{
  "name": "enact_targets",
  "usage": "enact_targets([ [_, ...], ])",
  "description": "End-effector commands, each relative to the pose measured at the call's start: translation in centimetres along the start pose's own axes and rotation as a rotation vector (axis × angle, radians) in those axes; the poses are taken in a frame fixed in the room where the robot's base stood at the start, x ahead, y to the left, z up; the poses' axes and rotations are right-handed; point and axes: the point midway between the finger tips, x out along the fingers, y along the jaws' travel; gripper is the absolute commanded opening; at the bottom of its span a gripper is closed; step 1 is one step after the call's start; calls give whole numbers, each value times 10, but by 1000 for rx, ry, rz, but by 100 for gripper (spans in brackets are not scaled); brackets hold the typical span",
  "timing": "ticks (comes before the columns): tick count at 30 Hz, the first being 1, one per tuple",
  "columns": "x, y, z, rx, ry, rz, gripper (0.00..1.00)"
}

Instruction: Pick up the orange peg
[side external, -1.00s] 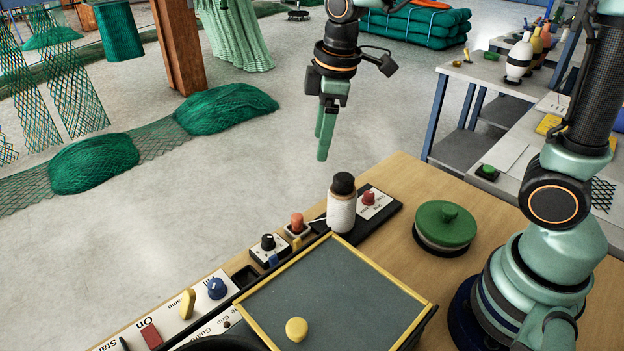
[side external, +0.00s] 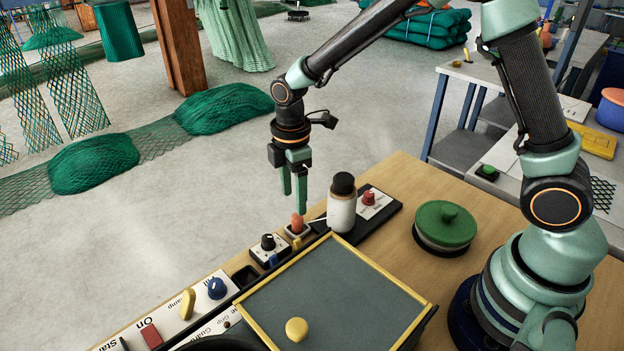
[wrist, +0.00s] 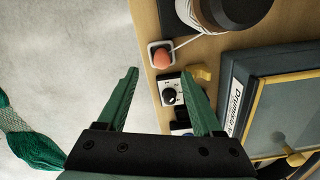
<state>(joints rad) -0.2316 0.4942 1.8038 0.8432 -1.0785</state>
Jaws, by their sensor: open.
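The orange peg (side external: 297,222) stands upright in a small white-topped block on the wooden bench, near its far edge. In the wrist view the orange peg (wrist: 161,58) shows from above, slightly beyond the fingertips and between their lines. My gripper (side external: 293,203) is open and empty, with its green fingers pointing down. It is close to the peg in the side view, with the tips seen just above and left of it. I cannot tell the exact gap in depth. The two fingers (wrist: 159,72) are spread in the wrist view.
A white jar with a black lid (side external: 341,212) stands right of the peg. A black knob on a white plate (side external: 268,243) is to its left. A yellow-rimmed panel (side external: 371,258) lies in front. A round green lid (side external: 445,224) sits at right. Open floor lies beyond the bench.

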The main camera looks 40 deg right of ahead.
Motion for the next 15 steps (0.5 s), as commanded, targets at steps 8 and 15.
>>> enact_targets([
  [8, 33, -4, 4, 1, -2, -4, 68],
  [15, 53, -3, 4, 1, 0, -1, 68],
])
